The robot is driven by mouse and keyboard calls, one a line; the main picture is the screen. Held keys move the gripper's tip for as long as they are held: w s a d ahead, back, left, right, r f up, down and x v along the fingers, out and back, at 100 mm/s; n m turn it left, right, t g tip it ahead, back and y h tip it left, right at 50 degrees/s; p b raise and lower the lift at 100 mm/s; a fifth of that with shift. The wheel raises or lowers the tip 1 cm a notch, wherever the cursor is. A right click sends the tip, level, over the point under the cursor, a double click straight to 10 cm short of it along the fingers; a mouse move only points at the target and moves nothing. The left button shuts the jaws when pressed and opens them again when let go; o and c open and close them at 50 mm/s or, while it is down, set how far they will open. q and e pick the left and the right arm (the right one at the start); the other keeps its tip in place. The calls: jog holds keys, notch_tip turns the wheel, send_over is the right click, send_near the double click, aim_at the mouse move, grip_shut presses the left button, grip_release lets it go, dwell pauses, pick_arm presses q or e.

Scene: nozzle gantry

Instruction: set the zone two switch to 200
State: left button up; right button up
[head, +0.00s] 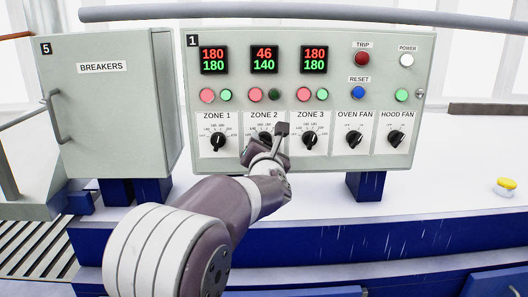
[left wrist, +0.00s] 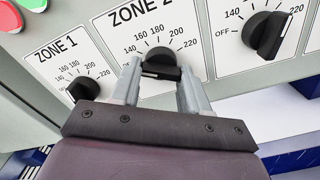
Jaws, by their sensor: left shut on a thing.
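The zone two switch is a black rotary knob (left wrist: 161,62) under the ZONE 2 label, with a dial marked from OFF to 220. My left gripper (left wrist: 160,82) has a finger on each side of this knob and is shut on it. I cannot tell for sure which mark the knob points at. In the head view my left gripper (head: 268,148) covers most of the knob. The zone 2 display (head: 264,59) shows red 46 over green 140. My right gripper is not in view.
The zone 1 knob (head: 218,141) and zone 3 knob (head: 310,139) sit close on either side. Oven fan (head: 354,138) and hood fan (head: 396,138) knobs are farther right. A breakers cabinet (head: 105,110) stands left. A yellow button (head: 505,186) is on the bench at right.

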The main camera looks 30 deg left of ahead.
pick_arm(q)
jog(key=shift+r+m+p, duration=0.2)
jog(key=shift+m+p, duration=1.1)
jog(key=shift+m, duration=8.9)
jog(key=o, duration=1.1)
jog(key=shift+r, duration=0.1)
jog(key=shift+c, duration=0.2)
jog(key=shift+s, duration=0.1)
